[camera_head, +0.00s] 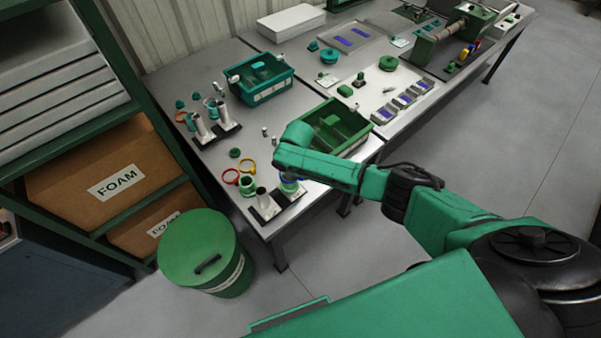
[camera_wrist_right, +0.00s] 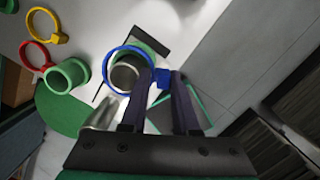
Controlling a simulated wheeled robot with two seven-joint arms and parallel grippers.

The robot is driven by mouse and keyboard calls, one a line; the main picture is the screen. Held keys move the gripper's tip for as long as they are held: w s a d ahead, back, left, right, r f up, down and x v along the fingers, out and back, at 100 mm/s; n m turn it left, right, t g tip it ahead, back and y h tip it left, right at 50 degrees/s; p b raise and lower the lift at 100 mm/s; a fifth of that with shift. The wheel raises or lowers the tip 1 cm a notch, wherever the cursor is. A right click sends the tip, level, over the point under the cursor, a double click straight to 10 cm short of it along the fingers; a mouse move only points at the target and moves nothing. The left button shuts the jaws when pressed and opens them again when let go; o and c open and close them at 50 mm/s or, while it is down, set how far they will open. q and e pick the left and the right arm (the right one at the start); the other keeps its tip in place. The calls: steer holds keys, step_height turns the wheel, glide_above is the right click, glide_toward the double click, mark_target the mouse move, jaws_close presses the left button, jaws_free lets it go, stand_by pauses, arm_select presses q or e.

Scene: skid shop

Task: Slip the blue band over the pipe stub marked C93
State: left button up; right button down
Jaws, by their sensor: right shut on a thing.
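My right gripper (camera_wrist_right: 164,80) is shut on the tab of the blue band (camera_wrist_right: 106,66) in the right wrist view. The band's ring lines up over the open mouth of an upright pipe stub (camera_wrist_right: 125,78); I cannot tell whether it is above the rim or around the stub. A second metal stub (camera_wrist_right: 101,114) stands beside it. In the head view my right gripper (camera_head: 290,182) is over the near corner of the bench, at the dark base holding a metal stub (camera_head: 264,198). The C93 marking is not legible. My left gripper is not in view.
A red band (camera_head: 231,176), a yellow band (camera_head: 248,166) and a green collar (camera_head: 247,187) lie left of the stubs. A green open bin (camera_head: 365,151) is close to my right arm. More stubs (camera_head: 201,128) stand farther back. A green drum (camera_head: 203,245) stands beside the bench.

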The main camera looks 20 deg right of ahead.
steer(key=shift+f, duration=0.3)
steer(key=shift+f, duration=0.1)
steer(key=c, duration=0.7)
jaws_free()
steer(key=shift+o, duration=0.6)
steer(key=shift+s, duration=0.2)
steer(key=shift+c, duration=0.2)
steer(key=shift+o, duration=1.3)
steer(key=shift+s, duration=0.1)
steer(key=shift+a, duration=0.1)
